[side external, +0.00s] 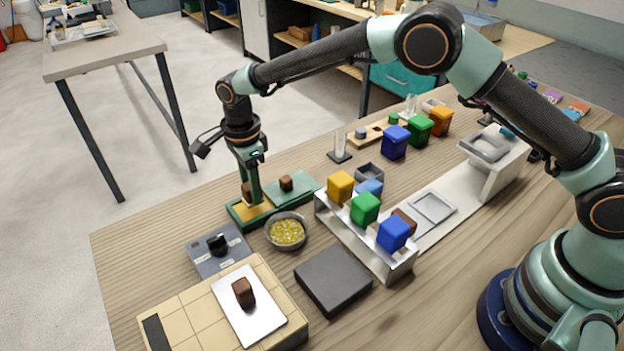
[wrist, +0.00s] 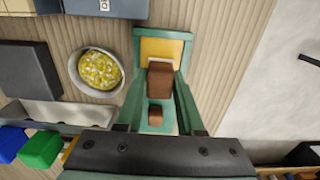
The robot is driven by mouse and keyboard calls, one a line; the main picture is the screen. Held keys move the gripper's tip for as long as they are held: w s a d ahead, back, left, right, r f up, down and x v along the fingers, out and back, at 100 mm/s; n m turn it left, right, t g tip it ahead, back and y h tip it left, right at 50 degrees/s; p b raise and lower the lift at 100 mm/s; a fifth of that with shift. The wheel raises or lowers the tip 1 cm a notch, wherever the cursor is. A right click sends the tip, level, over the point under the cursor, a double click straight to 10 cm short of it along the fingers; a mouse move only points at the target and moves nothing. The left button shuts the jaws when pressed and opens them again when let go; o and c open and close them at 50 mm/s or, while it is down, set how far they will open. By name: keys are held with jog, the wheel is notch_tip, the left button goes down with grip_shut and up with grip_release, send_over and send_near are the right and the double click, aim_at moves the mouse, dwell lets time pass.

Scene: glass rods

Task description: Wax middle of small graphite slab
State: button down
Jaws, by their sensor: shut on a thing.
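My gripper (side external: 247,190) points down over the yellow pad (wrist: 162,47) of a green two-part tray (side external: 234,216). It is shut on a brown block (wrist: 160,82), held upright at the yellow pad; whether the block touches the pad is unclear. A smaller brown block (side external: 286,183) stands on the tray's green half and also shows in the wrist view (wrist: 155,115). A dark grey flat slab (side external: 333,279), perhaps graphite, lies on the table with a bare top. A third brown block (side external: 243,292) stands on a silver plate (side external: 262,322) on a tan tiled board (side external: 185,318).
A bowl of yellow pellets (side external: 286,231) stands right beside the tray. A grey box with a black knob (side external: 218,248) is nearer the camera. A metal rack (side external: 352,238) with coloured cubes stands right of the bowl. The table's left edge is close to the tray.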

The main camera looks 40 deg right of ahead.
jog(key=shift+r, duration=2.6)
jog(key=shift+d, duration=0.1)
